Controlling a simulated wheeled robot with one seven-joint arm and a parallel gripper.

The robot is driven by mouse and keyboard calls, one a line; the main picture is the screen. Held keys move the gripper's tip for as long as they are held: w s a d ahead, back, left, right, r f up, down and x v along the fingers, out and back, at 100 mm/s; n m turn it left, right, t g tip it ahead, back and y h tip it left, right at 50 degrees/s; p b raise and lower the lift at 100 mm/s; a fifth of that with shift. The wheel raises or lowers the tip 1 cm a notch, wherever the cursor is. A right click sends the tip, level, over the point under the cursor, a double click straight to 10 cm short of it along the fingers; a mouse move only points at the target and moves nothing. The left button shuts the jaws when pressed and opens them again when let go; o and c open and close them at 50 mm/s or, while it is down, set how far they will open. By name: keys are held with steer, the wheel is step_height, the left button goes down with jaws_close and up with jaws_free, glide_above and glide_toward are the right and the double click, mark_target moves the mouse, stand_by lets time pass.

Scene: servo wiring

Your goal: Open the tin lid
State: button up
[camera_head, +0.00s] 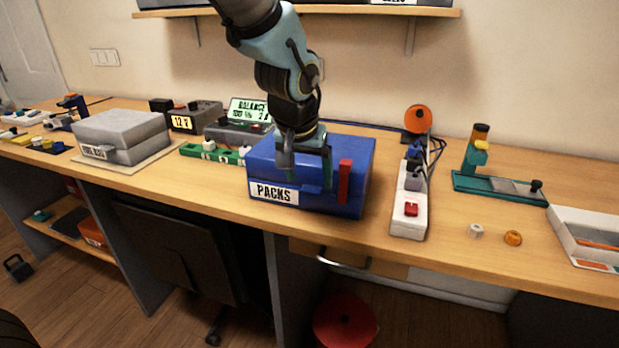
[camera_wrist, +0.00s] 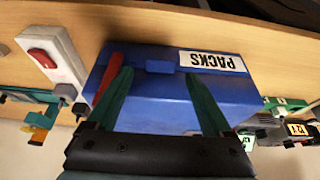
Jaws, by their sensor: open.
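The blue tin (camera_head: 347,168) stands on the workbench with a white PACKS label on its front, and its lid looks shut. It also shows upside down in the wrist view (camera_wrist: 160,93), with a small blue latch-like tab (camera_wrist: 159,67) at the middle of its front edge. A red upright strip (camera_head: 345,181) is at the tin's front right. My gripper (camera_head: 306,170) is open over the tin, fingers pointing down. In the wrist view its fingertips (camera_wrist: 158,73) are spread to either side of the tab, with nothing between them. I cannot tell whether they touch the lid.
A white power strip (camera_head: 409,213) with a red switch lies just right of the tin. A green strip (camera_head: 208,152) and a meter reading BALANCE (camera_head: 248,110) are at its left. A grey labelled box (camera_head: 122,133) stands farther left. A shelf (camera_head: 350,12) hangs above.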

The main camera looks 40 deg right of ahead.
steer(key=shift+x, duration=1.25)
steer(key=shift+c, duration=0.2)
jaws_close()
